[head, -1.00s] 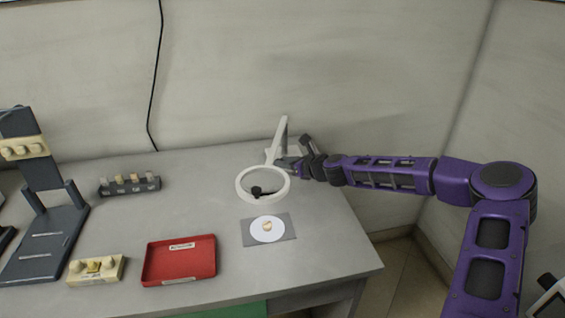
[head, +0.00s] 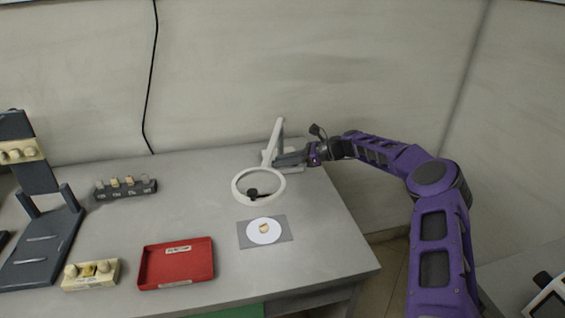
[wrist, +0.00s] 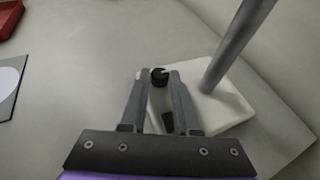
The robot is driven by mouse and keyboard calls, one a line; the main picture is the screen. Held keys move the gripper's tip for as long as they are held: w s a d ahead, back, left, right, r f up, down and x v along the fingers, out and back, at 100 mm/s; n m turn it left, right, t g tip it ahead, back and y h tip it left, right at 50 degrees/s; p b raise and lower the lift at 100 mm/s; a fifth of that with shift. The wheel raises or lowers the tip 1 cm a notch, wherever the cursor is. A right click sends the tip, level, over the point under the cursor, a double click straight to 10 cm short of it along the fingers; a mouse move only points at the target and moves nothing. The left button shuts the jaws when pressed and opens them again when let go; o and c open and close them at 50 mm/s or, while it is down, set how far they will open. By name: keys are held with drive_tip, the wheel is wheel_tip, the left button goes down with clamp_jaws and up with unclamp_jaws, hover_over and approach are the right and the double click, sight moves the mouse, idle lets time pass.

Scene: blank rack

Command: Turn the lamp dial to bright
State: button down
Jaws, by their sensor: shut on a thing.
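The lamp has a white ring head (head: 236,188), a white upright arm (head: 274,143) and a flat white base (head: 296,154) at the back right of the table. In the wrist view, the base (wrist: 222,108) carries a grey post and, near its left edge, a small black dial (wrist: 160,76) with a pale mark on top. My gripper (wrist: 156,75) is shut on the dial, one fingertip on each side of it. In the head view, my gripper (head: 279,159) is low at the lamp base and hides the dial. Any brightness markings are too small to read.
A grey mat (head: 283,232) with a white disc lies in front of the ring. A red tray (head: 205,270), a cream block with knobs (head: 92,283) and a dark rack (head: 140,191) are to the left. The wall is close behind the lamp.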

drive_tip(key=shift+w, duration=0.1)
idle(0.3)
drive_tip(key=c, duration=0.6)
unclamp_jaws()
drive_tip(key=shift+c, duration=0.2)
drive_tip(key=p+v, duration=0.1)
drive_tip(key=v, duration=1.6)
drive_tip(key=shift+w+d+r+p, duration=0.15)
drive_tip(key=shift+d+r+p, duration=0.1)
drive_tip(key=shift+p, duration=0.1)
